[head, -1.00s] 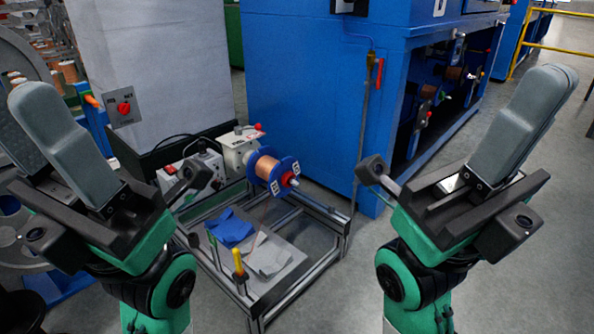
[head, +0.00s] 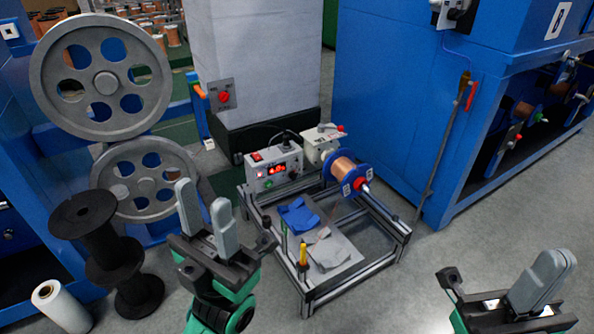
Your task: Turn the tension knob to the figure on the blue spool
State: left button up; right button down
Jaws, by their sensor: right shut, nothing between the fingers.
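The blue spool (head: 341,161), wound with copper wire, is mounted on its shaft at the right of the low frame. White labels on its flange are too small to read. Left of it, a grey control box (head: 262,178) has a lit red display, also unreadable. A small dark knob (head: 294,167) appears at the right of its face; its setting cannot be told. My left gripper (head: 203,194) is open and empty, in front and to the left of the box, apart from it. My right gripper (head: 551,262) is shut and empty at the lower right, far from the box.
The metal frame (head: 385,263) holds blue and grey cloths (head: 298,214) and a yellow-handled tool (head: 303,254). Black spools (head: 101,250) and a white roll (head: 62,306) stand at left. A blue cabinet (head: 390,110) is behind. Floor is clear between frame and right gripper.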

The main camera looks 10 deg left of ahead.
aim_at(292, 176)
jog(key=i+l+u, duration=0.25)
jog(key=i+l, duration=0.15)
jog(key=l, duration=0.25)
jog(key=i+l+u, duration=0.15)
jog(key=l, duration=0.2)
jog(key=i+l+u, duration=0.1)
jog(key=l, duration=0.25)
jog(key=i+l+u, duration=0.15)
jog(key=i+l, duration=0.2)
jog(key=i+l+u, duration=0.2)
jog(key=i+l, duration=0.15)
jog(key=i+l+u, duration=0.15)
jog(key=i+l, duration=0.2)
jog(key=l, duration=0.2)
